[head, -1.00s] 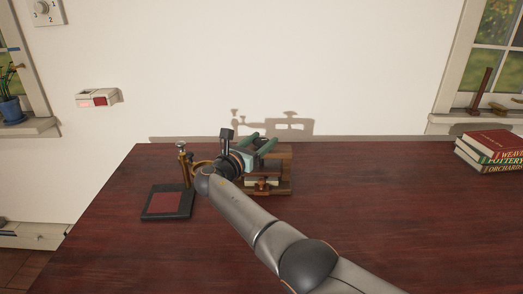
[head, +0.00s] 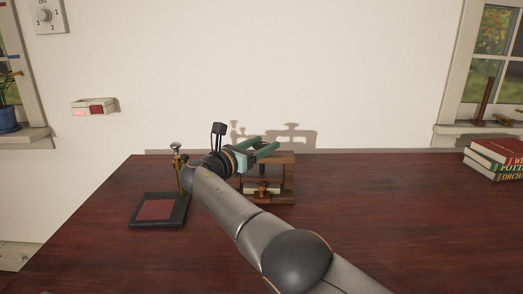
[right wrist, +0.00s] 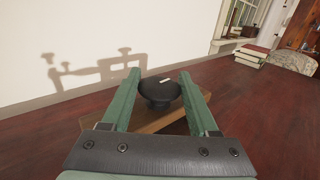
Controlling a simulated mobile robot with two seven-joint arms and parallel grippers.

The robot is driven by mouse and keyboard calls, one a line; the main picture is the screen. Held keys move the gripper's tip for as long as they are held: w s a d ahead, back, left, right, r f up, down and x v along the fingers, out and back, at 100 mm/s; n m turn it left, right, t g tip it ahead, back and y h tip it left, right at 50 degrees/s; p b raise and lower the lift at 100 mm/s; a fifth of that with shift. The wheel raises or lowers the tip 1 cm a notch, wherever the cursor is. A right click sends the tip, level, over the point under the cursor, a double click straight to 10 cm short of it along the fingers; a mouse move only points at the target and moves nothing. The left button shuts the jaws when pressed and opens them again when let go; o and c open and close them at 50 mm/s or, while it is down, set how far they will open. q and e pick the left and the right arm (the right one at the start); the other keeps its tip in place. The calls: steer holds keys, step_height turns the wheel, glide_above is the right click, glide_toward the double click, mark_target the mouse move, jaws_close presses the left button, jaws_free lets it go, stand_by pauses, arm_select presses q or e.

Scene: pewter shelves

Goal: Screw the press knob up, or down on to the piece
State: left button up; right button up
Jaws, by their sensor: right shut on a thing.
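The press is a small wooden frame (head: 287,180) standing on the table. A pale piece (head: 262,187) sits low inside its opening. The press knob (right wrist: 160,92) is dark and round, with a small white mark on top, and stands above the wooden top bar (right wrist: 150,122) in the right wrist view. My right gripper (right wrist: 160,82) has its two green fingers on either side of the knob, shut on it. In the head view the right gripper (head: 265,149) is over the top of the press and hides the knob. My left gripper is not in view.
A dark tray with a red pad (head: 158,210) lies left of the press, with a brass post (head: 178,160) behind it. Stacked books (head: 495,160) are at the far right. The table (head: 400,220) is clear right of the press. The wall stands close behind.

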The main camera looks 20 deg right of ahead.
steer(key=shift+s+f, duration=0.1)
stand_by(0.3)
steer(key=o, duration=1.4)
steer(key=shift+c, duration=0.2)
